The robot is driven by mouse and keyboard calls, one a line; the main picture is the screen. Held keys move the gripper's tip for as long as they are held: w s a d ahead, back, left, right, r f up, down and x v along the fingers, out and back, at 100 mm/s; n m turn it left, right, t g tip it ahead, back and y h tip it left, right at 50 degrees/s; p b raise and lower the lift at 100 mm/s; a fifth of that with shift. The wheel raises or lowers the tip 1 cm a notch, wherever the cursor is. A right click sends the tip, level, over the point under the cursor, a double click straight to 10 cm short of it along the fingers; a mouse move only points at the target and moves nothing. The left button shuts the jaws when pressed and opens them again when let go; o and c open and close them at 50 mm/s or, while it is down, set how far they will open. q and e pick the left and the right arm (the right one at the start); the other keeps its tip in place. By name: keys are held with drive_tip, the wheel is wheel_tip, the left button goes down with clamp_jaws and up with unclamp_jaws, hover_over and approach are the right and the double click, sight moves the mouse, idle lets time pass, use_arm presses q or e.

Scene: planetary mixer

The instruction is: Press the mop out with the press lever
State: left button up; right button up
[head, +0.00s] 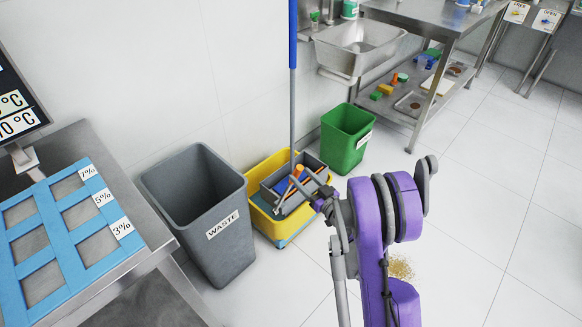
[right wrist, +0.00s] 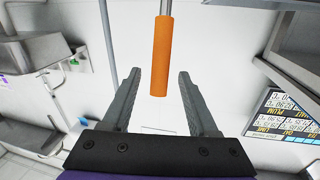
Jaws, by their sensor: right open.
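A yellow mop bucket (head: 262,222) with a grey press (head: 270,195) on top stands on the floor in the middle of the head view. The mop's blue and grey pole (head: 293,40) rises upright from the press; the mop's head is hidden. The press lever's orange grip (head: 298,172) shows beside the pole. My right gripper (head: 308,194) is over the bucket, open. In the right wrist view the orange grip (right wrist: 161,55) lies between the open fingers (right wrist: 159,75), with a gap on both sides. My left gripper is not in view.
A grey waste bin (head: 205,215) stands close left of the bucket and a green bin (head: 346,138) behind it to the right. A steel table with a blue frame (head: 70,215) is at the left. The floor at right is clear except for crumbs (head: 400,267).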

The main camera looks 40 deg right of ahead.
drive_tip(key=w, duration=0.6)
drive_tip(key=shift+w+d, duration=0.25)
drive_tip(key=shift+d, duration=0.05)
clamp_jaws()
idle(1.1)
